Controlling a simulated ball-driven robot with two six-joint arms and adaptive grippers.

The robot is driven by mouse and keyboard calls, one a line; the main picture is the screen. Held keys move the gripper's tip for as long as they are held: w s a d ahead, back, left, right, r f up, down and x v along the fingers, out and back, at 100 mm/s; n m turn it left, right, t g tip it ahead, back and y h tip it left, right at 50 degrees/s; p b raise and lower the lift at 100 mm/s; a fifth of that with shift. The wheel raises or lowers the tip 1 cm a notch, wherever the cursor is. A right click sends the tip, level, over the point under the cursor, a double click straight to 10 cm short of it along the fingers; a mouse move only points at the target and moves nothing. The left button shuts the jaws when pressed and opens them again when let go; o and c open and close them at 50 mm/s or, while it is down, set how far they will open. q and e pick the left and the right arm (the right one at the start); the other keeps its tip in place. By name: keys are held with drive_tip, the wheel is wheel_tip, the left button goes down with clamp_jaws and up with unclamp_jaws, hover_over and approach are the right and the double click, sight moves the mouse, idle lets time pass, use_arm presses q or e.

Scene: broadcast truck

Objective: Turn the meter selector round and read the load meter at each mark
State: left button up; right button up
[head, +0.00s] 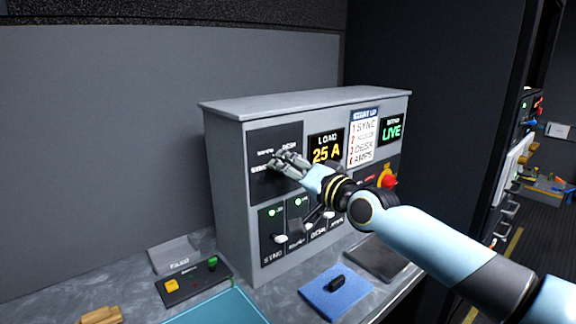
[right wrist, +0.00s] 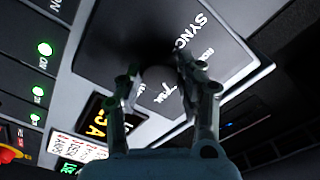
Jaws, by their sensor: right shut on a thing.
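The meter selector is a dark knob (right wrist: 160,78) on a black panel (head: 262,138) at the upper left of the grey console. My right gripper (head: 279,163) is shut on the knob, with a finger on either side of it in the right wrist view (right wrist: 158,85). The fingers hide much of the knob and some marks around it. SYNC and DESK can be read on the panel; the knob's pointing cannot be told. The load meter (head: 326,148) just right of it reads 25 A in yellow. My left gripper is out of view.
Below are switches with green lamps (head: 269,212) and a red-yellow knob (head: 387,178). A button box (head: 193,284), a blue cloth (head: 322,295) and a dark tray (head: 378,258) lie in front.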

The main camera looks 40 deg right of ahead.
drive_tip(key=shift+m, duration=0.8)
drive_tip(key=o, duration=1.1)
drive_tip(key=shift+o, duration=0.2)
drive_tip(key=shift+a+r, duration=0.15)
drive_tip(key=shift+r, duration=4.85)
drive_tip(key=shift+d, duration=0.2)
